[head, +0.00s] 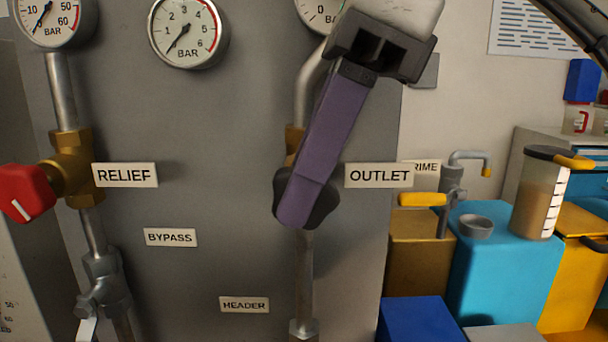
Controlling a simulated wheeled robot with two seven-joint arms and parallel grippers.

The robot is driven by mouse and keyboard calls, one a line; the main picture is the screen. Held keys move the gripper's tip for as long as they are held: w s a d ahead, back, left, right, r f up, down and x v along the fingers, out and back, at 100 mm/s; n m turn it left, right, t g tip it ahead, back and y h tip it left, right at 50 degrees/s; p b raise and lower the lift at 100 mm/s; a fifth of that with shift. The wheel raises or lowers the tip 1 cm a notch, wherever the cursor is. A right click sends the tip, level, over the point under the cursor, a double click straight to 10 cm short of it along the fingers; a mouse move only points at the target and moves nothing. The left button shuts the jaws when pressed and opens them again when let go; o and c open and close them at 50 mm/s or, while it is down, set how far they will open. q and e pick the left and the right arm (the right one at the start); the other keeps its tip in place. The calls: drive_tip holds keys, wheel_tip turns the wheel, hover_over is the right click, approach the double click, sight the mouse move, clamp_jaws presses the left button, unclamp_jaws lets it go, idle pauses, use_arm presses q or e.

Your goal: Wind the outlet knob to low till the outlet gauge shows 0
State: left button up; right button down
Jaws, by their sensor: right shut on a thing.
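The outlet knob (322,208) is dark and sits on a vertical pipe, left of the OUTLET label (379,175). My right gripper (296,203), with purple fingers, comes down from the upper right and is shut on the knob, covering most of it. The outlet gauge (318,12) is at the top edge, cut off by the frame and partly covered by my gripper. A 0 shows on its dial, but its reading cannot be made out. My left gripper is not in view.
A red relief knob (27,193) is at the left, with two gauges (188,32) above on the grey panel (230,130).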

drive_tip(key=h+p, duration=0.1)
drive_tip(key=p, duration=0.2)
drive_tip(key=h+p, duration=0.2)
drive_tip(key=p, duration=0.2)
drive_tip(key=h+p, duration=0.1)
drive_tip(key=p, duration=0.2)
drive_tip(key=shift+a+r+p, duration=0.3)
drive_tip(key=shift+r, duration=0.1)
drive_tip(key=shift+f+h+p, duration=0.15)
drive_tip(key=shift+h+p, duration=0.65)
drive_tip(key=shift+p, duration=0.2)
drive_tip(key=shift+a+f+h+p, duration=0.1)
drive_tip(key=shift+f+h+p, duration=0.15)
drive_tip(key=shift+h+p, duration=0.5)
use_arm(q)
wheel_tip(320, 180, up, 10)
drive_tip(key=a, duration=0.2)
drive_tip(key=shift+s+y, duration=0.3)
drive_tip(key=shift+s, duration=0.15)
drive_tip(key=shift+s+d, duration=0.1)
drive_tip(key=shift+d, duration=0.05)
use_arm(e)
drive_tip(key=shift+f, duration=0.1)
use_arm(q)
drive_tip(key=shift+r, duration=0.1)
use_arm(e)
drive_tip(key=c, duration=1.9)
unclamp_jaws()
